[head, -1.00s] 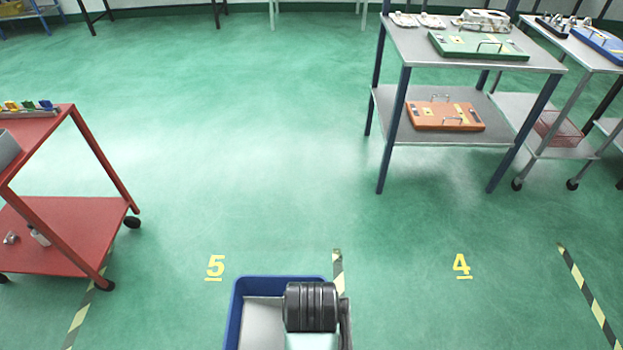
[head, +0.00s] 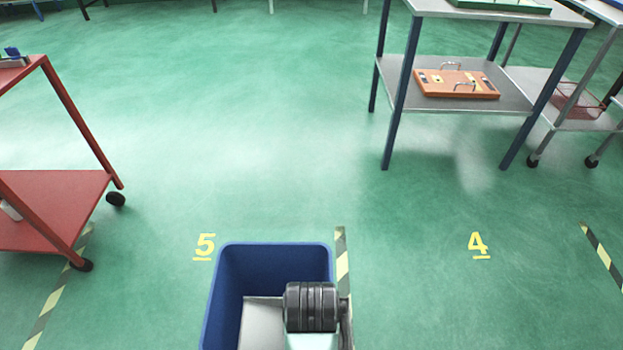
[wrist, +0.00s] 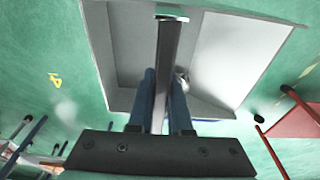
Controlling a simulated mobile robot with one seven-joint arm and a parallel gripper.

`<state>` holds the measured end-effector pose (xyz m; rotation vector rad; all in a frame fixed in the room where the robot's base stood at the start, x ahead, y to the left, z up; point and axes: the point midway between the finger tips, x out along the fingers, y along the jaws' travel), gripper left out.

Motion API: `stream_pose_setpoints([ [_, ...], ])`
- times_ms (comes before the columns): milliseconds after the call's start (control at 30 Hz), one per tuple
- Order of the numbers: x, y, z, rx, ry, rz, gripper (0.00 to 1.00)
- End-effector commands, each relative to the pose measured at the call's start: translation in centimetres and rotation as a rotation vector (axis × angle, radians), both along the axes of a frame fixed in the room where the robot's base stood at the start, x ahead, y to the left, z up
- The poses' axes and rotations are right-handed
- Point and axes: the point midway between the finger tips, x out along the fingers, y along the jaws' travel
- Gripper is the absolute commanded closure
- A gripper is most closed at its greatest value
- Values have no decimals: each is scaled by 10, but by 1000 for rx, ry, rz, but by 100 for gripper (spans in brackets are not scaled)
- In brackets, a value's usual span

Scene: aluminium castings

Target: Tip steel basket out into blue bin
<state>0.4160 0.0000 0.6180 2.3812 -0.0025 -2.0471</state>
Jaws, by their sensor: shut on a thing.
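The blue bin (head: 225,290) is at the bottom middle of the head view, its far inner wall showing. The steel basket (head: 261,318), a grey open box, shows partly beside my dark wrist and overlaps the bin's opening. My wrist hides much of both. In the wrist view my gripper (wrist: 163,78) is shut on the bar-like handle of the basket (wrist: 125,50). A small shiny piece (wrist: 183,82) shows inside the basket, beside a finger. How high the basket is above the bin is unclear.
A red trolley (head: 55,200) stands at the left. A grey table with blue legs (head: 440,98) holds an orange fixture (head: 457,84) at the right, with a wheeled stand (head: 575,118) beyond it. The green floor between is clear, with striped tape lines.

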Motion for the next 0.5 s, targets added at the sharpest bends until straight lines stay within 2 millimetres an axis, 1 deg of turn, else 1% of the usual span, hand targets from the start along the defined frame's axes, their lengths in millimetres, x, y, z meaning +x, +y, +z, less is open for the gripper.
stream_pose_setpoints([
  [33, 1, 0, -28, 0, -3, 0, 100],
  [100, 1, 0, -43, 0, -3, 0, 100],
  [200, 1, 0, -56, 0, -3, 0, 100],
  [300, 1, 0, -60, 0, -3, 0, 100],
  [500, 1, 0, -58, 0, -3, 0, 100],
])
